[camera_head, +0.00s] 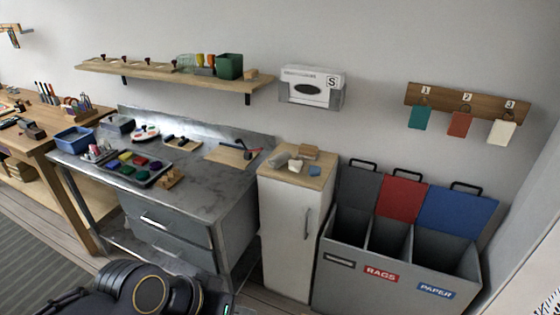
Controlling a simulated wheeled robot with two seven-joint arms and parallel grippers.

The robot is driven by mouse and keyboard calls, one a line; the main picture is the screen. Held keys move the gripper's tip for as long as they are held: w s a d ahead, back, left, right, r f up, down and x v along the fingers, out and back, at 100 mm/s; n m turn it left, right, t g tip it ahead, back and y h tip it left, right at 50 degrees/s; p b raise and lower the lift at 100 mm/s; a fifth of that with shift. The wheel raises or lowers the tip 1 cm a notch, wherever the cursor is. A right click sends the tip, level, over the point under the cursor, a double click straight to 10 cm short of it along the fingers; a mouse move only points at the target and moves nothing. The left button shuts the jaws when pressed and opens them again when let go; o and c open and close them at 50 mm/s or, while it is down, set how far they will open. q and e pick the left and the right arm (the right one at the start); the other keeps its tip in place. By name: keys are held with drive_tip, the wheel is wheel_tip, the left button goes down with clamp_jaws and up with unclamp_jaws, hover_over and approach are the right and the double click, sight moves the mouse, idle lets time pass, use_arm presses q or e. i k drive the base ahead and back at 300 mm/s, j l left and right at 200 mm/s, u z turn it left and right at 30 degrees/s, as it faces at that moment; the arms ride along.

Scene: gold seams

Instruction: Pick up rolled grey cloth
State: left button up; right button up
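A small cabinet with a wooden top (268,172) stands right of the metal workbench. Several small objects lie on it. A pale grey-beige roll-like piece (296,165) is near the middle; it may be the rolled grey cloth, but it is too small to be sure. A lighter beige piece (281,159) lies to its left, a tan block (308,152) behind it, and a folded blue cloth (314,171) to its right. Black parts of my own arm show at the bottom left. Neither gripper's fingers can be made out, and nothing of mine is near the cabinet top.
A grey bin unit (345,286) with open grey, red and blue lids stands right of the cabinet. The metal workbench (200,190) holds a paint tray (140,179) and a blue bin (75,137). A wall shelf (150,74) and white dispenser (312,87) are above.

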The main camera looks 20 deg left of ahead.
sight(280, 159)
drive_tip(key=u, duration=0.55)
drive_tip(key=i+j+u, duration=0.1)
drive_tip(key=i+u, duration=1)
drive_tip(key=i+l, duration=0.25)
drive_tip(key=i, duration=0.1)
